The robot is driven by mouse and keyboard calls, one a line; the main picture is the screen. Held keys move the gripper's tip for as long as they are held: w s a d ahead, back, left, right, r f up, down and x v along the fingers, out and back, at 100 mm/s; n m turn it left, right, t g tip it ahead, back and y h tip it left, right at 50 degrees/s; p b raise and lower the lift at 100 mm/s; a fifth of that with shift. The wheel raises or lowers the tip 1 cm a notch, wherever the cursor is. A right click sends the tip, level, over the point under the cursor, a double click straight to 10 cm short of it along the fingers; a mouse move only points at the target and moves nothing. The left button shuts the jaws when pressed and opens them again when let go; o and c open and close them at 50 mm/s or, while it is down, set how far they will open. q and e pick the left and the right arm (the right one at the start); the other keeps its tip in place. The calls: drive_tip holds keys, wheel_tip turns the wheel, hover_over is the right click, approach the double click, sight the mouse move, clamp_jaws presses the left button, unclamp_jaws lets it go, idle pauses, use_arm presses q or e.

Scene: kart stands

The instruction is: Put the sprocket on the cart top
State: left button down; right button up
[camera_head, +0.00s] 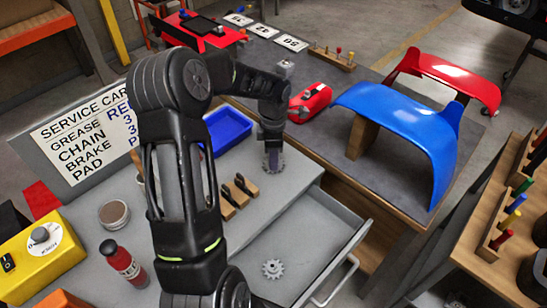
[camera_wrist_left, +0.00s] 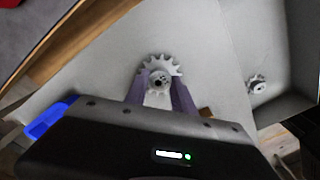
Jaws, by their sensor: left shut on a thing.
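My left gripper (camera_head: 272,146) points down over the right rear part of the grey cart top (camera_head: 297,172). It is shut on a grey toothed sprocket (camera_head: 273,163). In the left wrist view the sprocket (camera_wrist_left: 161,66) shows between the two fingertips (camera_wrist_left: 160,90), its teeth and centre hole visible. Whether the sprocket touches the cart top or hangs just above it I cannot tell. A second, smaller-looking sprocket (camera_head: 272,269) lies in the open drawer (camera_head: 305,240); it also shows in the left wrist view (camera_wrist_left: 257,85). My right gripper is not in view.
A blue bin (camera_head: 228,131) and a wooden block with dark tools (camera_head: 241,190) are close to the gripper. A red bottle (camera_head: 124,263), a round tin (camera_head: 114,214) and a yellow box (camera_head: 42,255) stand at left. A bench (camera_head: 335,160) with blue bodywork (camera_head: 410,123) adjoins behind.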

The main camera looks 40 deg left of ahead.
use_arm(q)
drive_tip(key=shift+f, duration=0.1)
drive_tip(key=c, duration=1.1)
unclamp_jaws()
drive_tip(key=shift+o, duration=0.2)
wheel_tip(320, 180, up, 12)
drive_tip(key=b, duration=0.2)
